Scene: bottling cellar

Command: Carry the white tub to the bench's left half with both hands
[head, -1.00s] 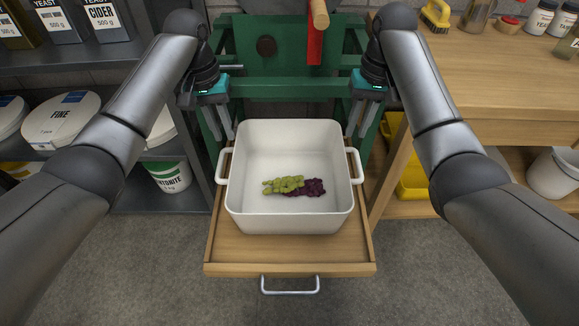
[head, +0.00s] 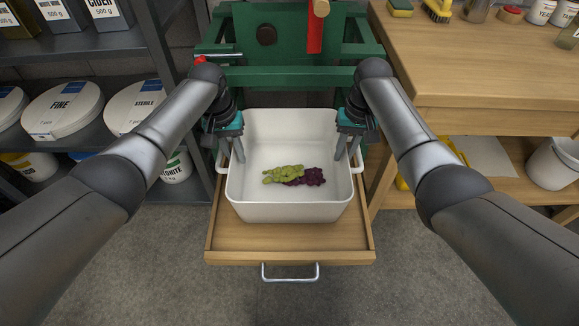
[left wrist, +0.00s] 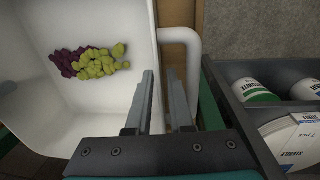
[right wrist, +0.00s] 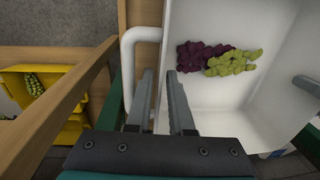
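The white tub (head: 290,208) sits upright on a pulled-out wooden drawer (head: 290,242), with green grapes (head: 283,174) and dark purple grapes (head: 312,177) on its floor. My left gripper (head: 230,158) is at the tub's left wall. In the left wrist view its open fingers (left wrist: 160,100) straddle the rim, one inside the tub, one between wall and side handle (left wrist: 187,42). My right gripper (head: 348,150) is at the right wall. In the right wrist view its open fingers (right wrist: 160,100) straddle that rim, beside the other handle (right wrist: 132,65). The wooden bench (head: 480,70) is at right.
A green frame (head: 290,76) with a red part (head: 315,32) stands behind the tub. A sponge (head: 400,8), a brush (head: 437,10) and jars stand along the bench's back; its front is clear. Shelves with white tubs (head: 62,108) are at left.

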